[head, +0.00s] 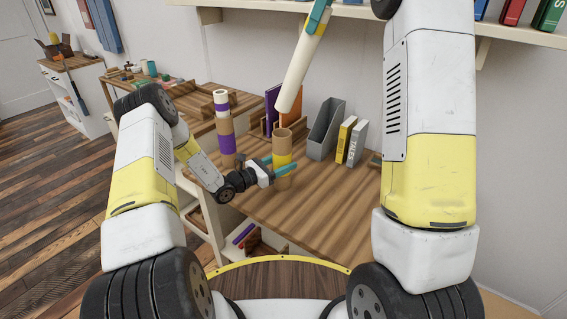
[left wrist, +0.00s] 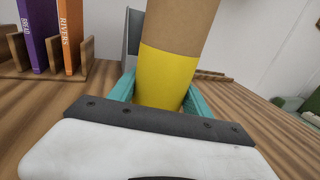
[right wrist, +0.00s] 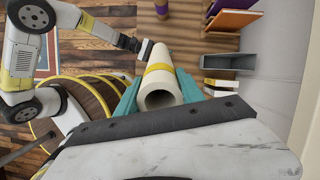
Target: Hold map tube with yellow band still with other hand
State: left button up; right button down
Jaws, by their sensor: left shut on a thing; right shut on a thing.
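The map tube with the yellow band (head: 283,147) is an upright, open-topped brown cardboard tube on the plank desk. My left gripper (head: 282,168) is shut around it low down. In the left wrist view its yellow band (left wrist: 167,75) sits between the teal fingers. My right gripper (head: 318,18) is shut on a cream paper roll (head: 300,70), which hangs tilted above the tube, its lower end near the tube's opening but apart from it. In the right wrist view the roll (right wrist: 160,88) shows its hollow end and a yellow band.
A tube with a purple band (head: 226,143) stands to the left with a roll in it. Behind are a grey file holder (head: 325,128), a yellow book (head: 346,138) and a grey book (head: 357,143). A shelf (head: 345,12) runs above. The desk front (head: 300,215) is clear.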

notch_tip(320, 180, down, 9)
jog(key=c, duration=0.7)
grip_release()
jog(key=shift+r, duration=0.1)
jog(key=shift+o, duration=0.2)
jog(key=v, duration=1.2)
pick_arm(q)
jog(key=o, duration=1.7)
